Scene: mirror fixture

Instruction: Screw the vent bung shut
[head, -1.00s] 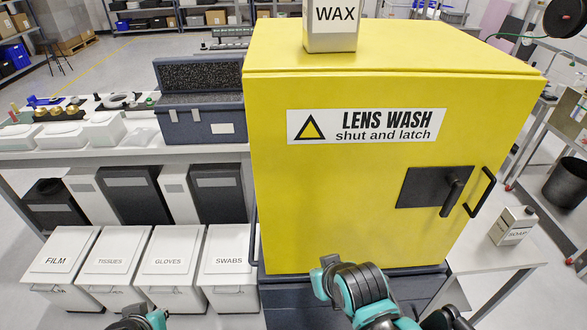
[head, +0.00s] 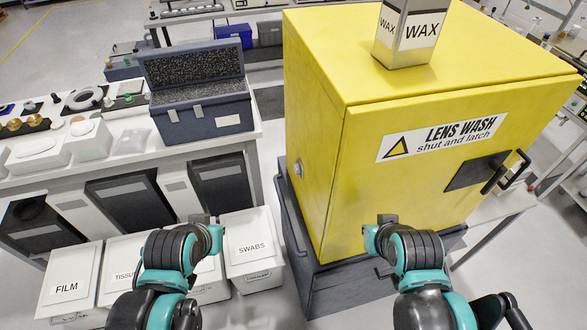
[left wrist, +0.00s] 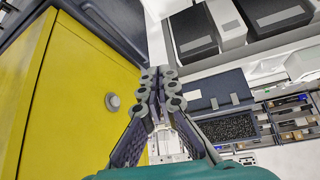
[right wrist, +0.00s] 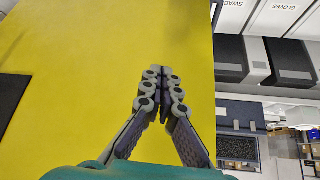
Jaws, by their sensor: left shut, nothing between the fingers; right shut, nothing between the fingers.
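The vent bung appears as a small round grey knob (head: 298,168) on the left side wall of the yellow LENS WASH cabinet (head: 345,190). The knob also shows in the left wrist view (left wrist: 113,102), left of the fingers. I cannot tell how tightly it sits. My left gripper (head: 205,219) is shut and empty, left of the cabinet and apart from the knob, above the white bins. My right gripper (head: 387,219) is shut and empty in front of the cabinet's front face. The right wrist view shows its closed fingers (right wrist: 161,88) against the yellow panel.
A WAX can (head: 405,40) stands on the cabinet. The cabinet sits on a dark base (head: 340,280). The white SWABS bin (head: 252,250) stands left of it. An open foam-lined case (head: 205,125) is on the bench. A floor gap separates bench and cabinet.

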